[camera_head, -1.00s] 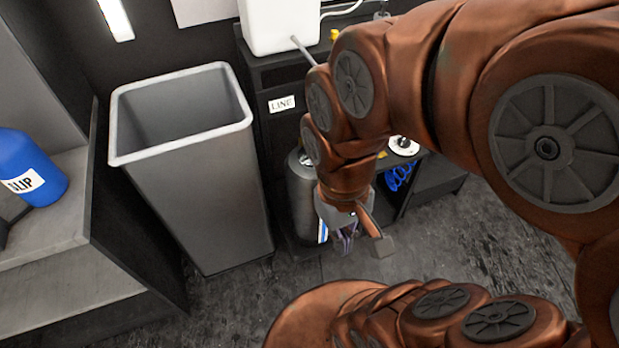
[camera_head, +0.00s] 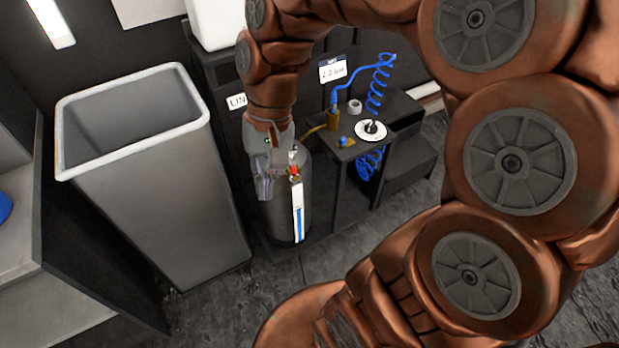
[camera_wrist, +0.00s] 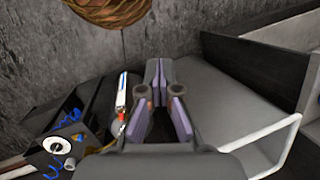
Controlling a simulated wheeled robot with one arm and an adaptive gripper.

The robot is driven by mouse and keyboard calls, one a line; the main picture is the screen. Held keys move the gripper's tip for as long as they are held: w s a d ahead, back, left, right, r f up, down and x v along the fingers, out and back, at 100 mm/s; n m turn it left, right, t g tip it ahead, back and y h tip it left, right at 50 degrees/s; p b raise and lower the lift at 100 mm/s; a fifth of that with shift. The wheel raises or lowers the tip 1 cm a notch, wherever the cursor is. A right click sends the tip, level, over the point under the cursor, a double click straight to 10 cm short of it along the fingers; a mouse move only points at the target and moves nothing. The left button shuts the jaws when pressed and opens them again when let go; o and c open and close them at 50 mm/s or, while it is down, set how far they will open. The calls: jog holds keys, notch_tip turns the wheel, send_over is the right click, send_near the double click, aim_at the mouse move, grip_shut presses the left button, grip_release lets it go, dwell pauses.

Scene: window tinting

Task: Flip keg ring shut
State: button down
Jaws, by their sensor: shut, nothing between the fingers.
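The keg is a dark grey cylinder (camera_head: 297,222) with a white and blue label strip down its side, standing on the floor at the middle of the head view. A small red part (camera_head: 294,171) shows near its top. I cannot make out the ring itself. My gripper (camera_head: 265,190) points down at the keg's upper left side and covers part of its top; I cannot tell whether it touches. It is shut and empty. In the wrist view my gripper (camera_wrist: 164,75) is at the centre, with the label strip (camera_wrist: 121,92) and red part (camera_wrist: 122,117) just to its left.
A tall grey bin (camera_head: 165,205) stands left of the keg. To the right is a low black stand (camera_head: 340,152) with a blue coiled hose (camera_head: 377,85), a brass fitting and a white disc (camera_head: 370,130). A black cabinet is behind. Open floor (camera_head: 220,295) lies in front.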

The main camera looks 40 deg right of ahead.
jog(key=w+d+f+m+y+b, duration=0.3)
jog(key=w+d+f+m+b, duration=0.15)
jog(key=w, duration=0.55)
jog(key=m+t+y+b, duration=0.2)
jog(key=m+t+b, duration=0.3)
jog(key=m, duration=0.5)
send_over(294, 174)
jog(key=s+d+b, duration=0.1)
jog(key=s+d, duration=0.4)
notch_tip(294, 174, down, 12)
jog(key=g, duration=0.1)
jog(key=s+d+f+m+t+b, duration=0.1)
jog(key=s+d+f+m+b, duration=0.1)
jog(key=d+f+m, duration=0.2)
jog(key=d+f, duration=0.3)
jog(key=d, duration=0.2)
jog(key=shift+s, duration=0.25)
jog(key=w+a+r+b+x, duration=0.1)
jog(key=a+r+x, duration=0.1)
jog(key=x, duration=1)
jog(key=shift+a+f, duration=0.15)
jog(key=shift+f, duration=0.1)
